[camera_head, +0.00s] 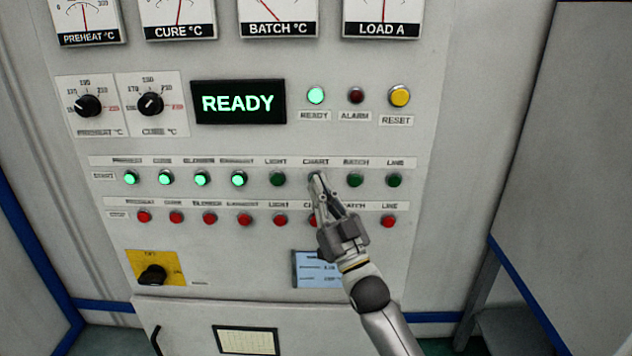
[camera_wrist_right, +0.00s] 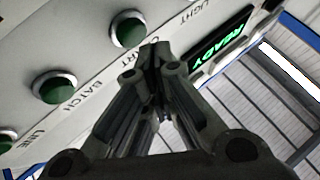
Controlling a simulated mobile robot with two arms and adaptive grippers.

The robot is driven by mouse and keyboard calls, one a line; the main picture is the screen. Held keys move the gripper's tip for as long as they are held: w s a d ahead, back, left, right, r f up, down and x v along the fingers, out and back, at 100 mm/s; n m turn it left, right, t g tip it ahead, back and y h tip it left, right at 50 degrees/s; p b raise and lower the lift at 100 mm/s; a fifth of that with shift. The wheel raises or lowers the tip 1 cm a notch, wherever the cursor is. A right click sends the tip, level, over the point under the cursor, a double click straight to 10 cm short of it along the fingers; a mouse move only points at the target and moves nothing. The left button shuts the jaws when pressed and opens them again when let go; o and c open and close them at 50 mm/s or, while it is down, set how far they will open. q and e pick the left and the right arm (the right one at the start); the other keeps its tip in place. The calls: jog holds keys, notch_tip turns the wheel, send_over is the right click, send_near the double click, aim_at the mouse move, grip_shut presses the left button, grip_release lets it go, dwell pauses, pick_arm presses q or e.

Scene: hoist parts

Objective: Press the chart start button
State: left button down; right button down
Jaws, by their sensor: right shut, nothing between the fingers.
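The chart start button is a dark green round button in the START row, under the CHART label (camera_head: 316,162). In the head view my right gripper (camera_head: 318,178) covers most of it. In the right wrist view the button (camera_wrist_right: 128,28) shows unlit, just beyond and left of the right gripper's tips (camera_wrist_right: 157,58). The right gripper is shut and empty, pointing up at the panel. I cannot tell whether its tips touch the button. My left gripper is not in view.
Neighbouring green buttons are the light start (camera_head: 277,179) and batch start (camera_head: 355,180), both unlit. The red chart stop button (camera_head: 313,220) is partly hidden below. Several start buttons at left glow. The display (camera_head: 238,102) reads READY.

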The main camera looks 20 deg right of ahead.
jog(key=shift+w, duration=0.15)
jog(key=shift+w+d, duration=0.15)
jog(key=shift+w, duration=0.1)
jog(key=shift+w+d+b, duration=0.15)
jog(key=shift+w+b, duration=0.25)
dwell(0.7)
jog(key=shift+s, duration=0.15)
jog(key=shift+s+a+p, duration=0.3)
jog(key=shift+s+p, duration=0.1)
jog(key=shift+s, duration=0.3)
jog(key=s, duration=0.1)
jog(key=s+a+p, duration=0.1)
jog(key=s, duration=0.1)
jog(key=s+p, duration=0.1)
jog(key=shift+s+a, duration=0.3)
jog(key=shift+a, duration=0.1)
